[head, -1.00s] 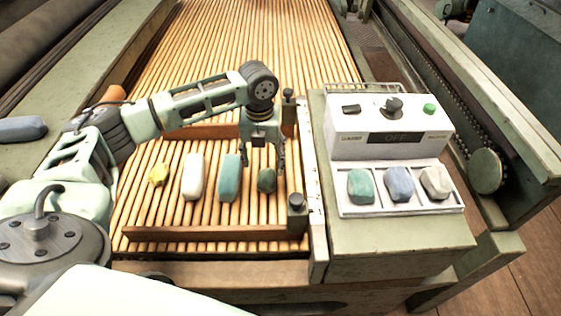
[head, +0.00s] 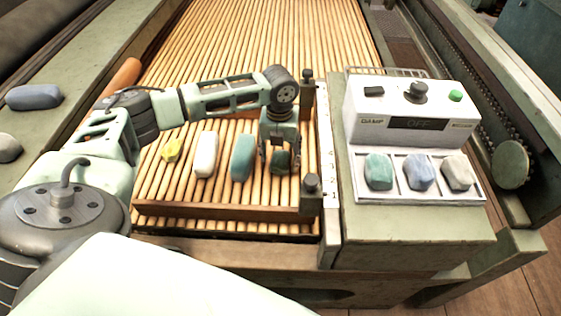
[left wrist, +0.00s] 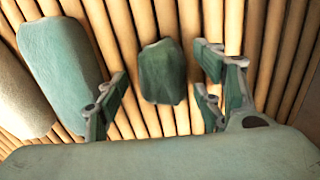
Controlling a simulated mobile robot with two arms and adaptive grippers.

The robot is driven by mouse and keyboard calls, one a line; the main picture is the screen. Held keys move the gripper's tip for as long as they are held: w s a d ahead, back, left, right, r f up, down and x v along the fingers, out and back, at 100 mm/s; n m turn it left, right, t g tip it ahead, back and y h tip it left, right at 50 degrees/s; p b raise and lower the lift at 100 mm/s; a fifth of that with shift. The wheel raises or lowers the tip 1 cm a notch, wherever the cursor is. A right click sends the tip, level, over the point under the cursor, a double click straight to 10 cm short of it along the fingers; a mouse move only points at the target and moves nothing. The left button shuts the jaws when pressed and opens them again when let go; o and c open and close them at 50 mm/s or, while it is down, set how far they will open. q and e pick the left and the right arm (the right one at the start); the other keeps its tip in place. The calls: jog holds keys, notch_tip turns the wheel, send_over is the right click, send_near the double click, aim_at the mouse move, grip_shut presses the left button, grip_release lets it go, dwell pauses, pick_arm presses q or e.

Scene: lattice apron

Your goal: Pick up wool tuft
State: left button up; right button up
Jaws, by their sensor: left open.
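Several wool tufts lie in a row on the wooden slats: a small yellow one (head: 171,150), a long white one (head: 206,154), a long teal one (head: 243,157) and a small dark green one (head: 281,160). My left gripper (head: 279,165) points down over the dark green tuft. In the left wrist view, the dark green tuft (left wrist: 162,72) lies between the spread fingers of my gripper (left wrist: 163,95), with a gap on both sides. The teal tuft (left wrist: 62,65) lies just left of the left finger, and the white tuft (left wrist: 20,98) lies beyond it. My right gripper is not in view.
A white control box (head: 410,115) with a dark display and a tray (head: 420,195) of teal, blue and grey tufts stand at the right. A dark wooden bar (head: 225,211) bounds the slats in front. A blue-grey tuft (head: 34,97) lies on the left frame.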

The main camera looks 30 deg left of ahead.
pick_arm(q)
jog(key=c, duration=0.9)
jog(key=shift+r, duration=0.15)
jog(key=shift+c, duration=0.2)
